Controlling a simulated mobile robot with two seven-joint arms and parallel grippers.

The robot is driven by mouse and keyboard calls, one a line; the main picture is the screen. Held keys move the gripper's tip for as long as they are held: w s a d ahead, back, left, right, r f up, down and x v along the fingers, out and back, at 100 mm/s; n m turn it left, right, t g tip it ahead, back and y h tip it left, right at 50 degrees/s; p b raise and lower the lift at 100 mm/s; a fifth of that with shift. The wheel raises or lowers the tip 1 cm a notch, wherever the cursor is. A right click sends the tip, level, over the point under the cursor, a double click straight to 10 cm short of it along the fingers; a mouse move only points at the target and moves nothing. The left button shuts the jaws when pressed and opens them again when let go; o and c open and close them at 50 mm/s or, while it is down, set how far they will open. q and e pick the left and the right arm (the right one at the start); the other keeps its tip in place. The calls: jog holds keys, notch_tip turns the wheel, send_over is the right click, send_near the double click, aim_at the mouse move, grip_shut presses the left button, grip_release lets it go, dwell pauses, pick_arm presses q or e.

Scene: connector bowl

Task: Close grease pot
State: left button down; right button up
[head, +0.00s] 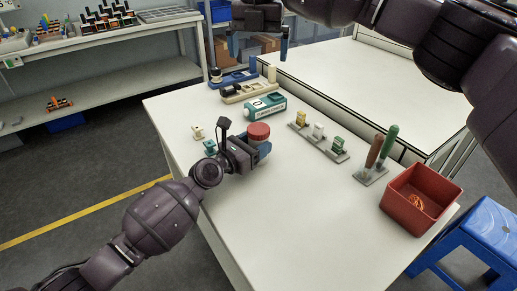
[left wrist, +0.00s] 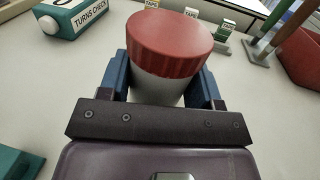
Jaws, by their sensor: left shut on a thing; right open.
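The grease pot is a white pot (left wrist: 158,92) with a ribbed red lid (head: 258,131) on top; the lid also shows in the left wrist view (left wrist: 168,45). I cannot tell how tightly the lid sits. My left gripper (head: 257,150) is shut on the pot body, with a blue finger on each side below the lid. The pot looks upright, at the left part of the table. My right gripper (head: 259,46) is open and empty, pointing down beyond the far end of the table; its blue fingers are spread wide.
Small pieces (head: 198,132) lie left. The front table surface is clear.

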pick_arm(q)
jog(key=shift+c, duration=1.1)
grip_release()
jog(key=shift+s+a, duration=0.25)
jog(key=shift+a, duration=0.05)
jog(key=p, duration=0.1)
send_over(229, 179)
jog(key=shift+s+a, duration=0.3)
jog(key=shift+a, duration=0.05)
pick_arm(e)
jog(key=shift+s+r, duration=0.25)
jog(key=shift+r, duration=0.8)
jog(key=shift+s+r, duration=0.2)
jog(key=shift+r, duration=0.8)
